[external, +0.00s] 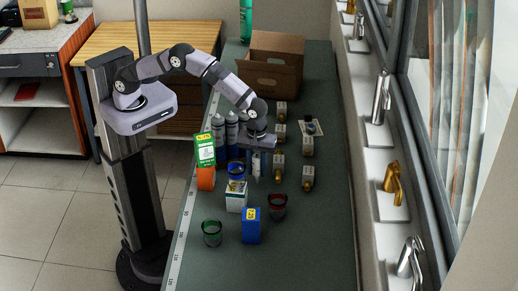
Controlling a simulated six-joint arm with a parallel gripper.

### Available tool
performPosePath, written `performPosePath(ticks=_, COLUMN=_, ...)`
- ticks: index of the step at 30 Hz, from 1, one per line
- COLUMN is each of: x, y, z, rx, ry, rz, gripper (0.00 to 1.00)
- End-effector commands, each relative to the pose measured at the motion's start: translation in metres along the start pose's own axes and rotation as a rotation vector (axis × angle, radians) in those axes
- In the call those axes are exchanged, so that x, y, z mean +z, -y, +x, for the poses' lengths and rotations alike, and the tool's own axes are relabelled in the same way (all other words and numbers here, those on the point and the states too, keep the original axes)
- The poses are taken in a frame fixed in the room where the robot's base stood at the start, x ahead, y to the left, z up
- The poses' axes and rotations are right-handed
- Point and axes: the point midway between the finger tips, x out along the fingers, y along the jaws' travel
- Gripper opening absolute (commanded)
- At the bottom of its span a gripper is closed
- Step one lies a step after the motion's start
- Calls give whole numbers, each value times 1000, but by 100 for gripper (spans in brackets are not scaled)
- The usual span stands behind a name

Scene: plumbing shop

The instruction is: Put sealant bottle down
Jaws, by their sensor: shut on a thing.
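My gripper (258,152) is over the middle of the green-topped counter (320,240), pointing down. It is shut on a sealant bottle (255,168), of which only a small pale part shows below the jaws. I cannot tell whether this bottle touches the counter. Other grey-blue sealant bottles (218,133) stand upright in a group just left of my gripper, partly hidden by the arm and a green sign.
Several metal fittings (308,177) stand right. A cardboard box (270,65) is behind.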

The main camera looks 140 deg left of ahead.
Motion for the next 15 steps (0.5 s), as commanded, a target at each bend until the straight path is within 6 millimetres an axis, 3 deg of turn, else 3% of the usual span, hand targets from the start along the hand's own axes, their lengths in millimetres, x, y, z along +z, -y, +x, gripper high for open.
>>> performPosePath(ticks=14, x=0, y=0, z=8, rx=1, ry=0, rz=0, gripper=0)
performPosePath(ticks=15, x=0, y=0, z=7, rx=1, ry=0, rz=0, gripper=34)
